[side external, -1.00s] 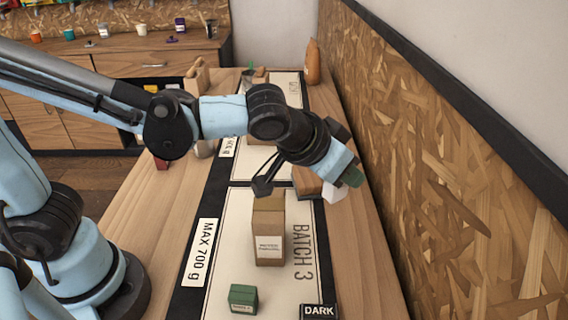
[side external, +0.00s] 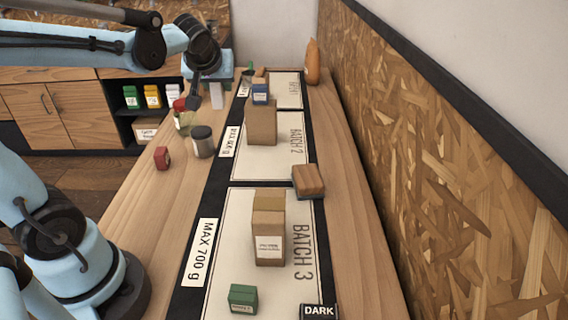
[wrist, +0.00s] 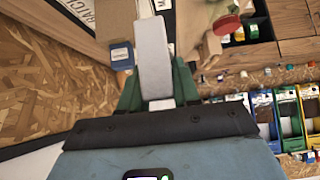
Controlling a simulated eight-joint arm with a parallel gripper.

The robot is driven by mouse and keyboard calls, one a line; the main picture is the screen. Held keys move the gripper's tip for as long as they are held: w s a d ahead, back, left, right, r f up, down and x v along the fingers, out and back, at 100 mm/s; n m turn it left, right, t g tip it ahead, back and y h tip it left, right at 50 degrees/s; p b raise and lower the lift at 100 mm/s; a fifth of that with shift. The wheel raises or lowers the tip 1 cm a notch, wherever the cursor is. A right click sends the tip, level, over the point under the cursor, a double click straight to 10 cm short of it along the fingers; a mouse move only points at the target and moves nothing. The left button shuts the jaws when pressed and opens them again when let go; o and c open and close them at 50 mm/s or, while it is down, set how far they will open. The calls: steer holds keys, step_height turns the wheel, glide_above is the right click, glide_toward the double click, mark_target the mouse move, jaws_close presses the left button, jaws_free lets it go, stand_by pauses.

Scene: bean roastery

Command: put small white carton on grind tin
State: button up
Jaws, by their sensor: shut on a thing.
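My gripper (wrist: 157,88) is shut on the small white carton (wrist: 152,50), which stands out between the green fingers in the wrist view. In the side view the carton (side external: 217,96) hangs below my gripper, over the far left part of the bench. A grey cylindrical tin with a dark lid (side external: 202,143), which looks like the grind tin, stands upright on the wood, nearer the camera than the carton. The carton appears above and apart from it. I cannot make out this tin in the wrist view.
A glass jar with a red lid (side external: 181,119) stands beside the tin, and a small red box (side external: 162,157) lies nearby. A wooden block (side external: 308,180) sits at right.

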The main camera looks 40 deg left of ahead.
steer(key=a+f, duration=0.2)
steer(key=a, duration=0.1)
steer(key=a+f, duration=0.2)
steer(key=a, duration=0.2)
steer(key=a+f, duration=0.2)
steer(key=a, duration=0.1)
steer(key=shift+s+a+f, duration=0.2)
steer(key=shift+s, duration=0.1)
steer(key=shift+f, duration=1.95)
steer(key=shift+f, duration=0.2)
steer(key=o, duration=1)
steer(key=shift+r, duration=0.15)
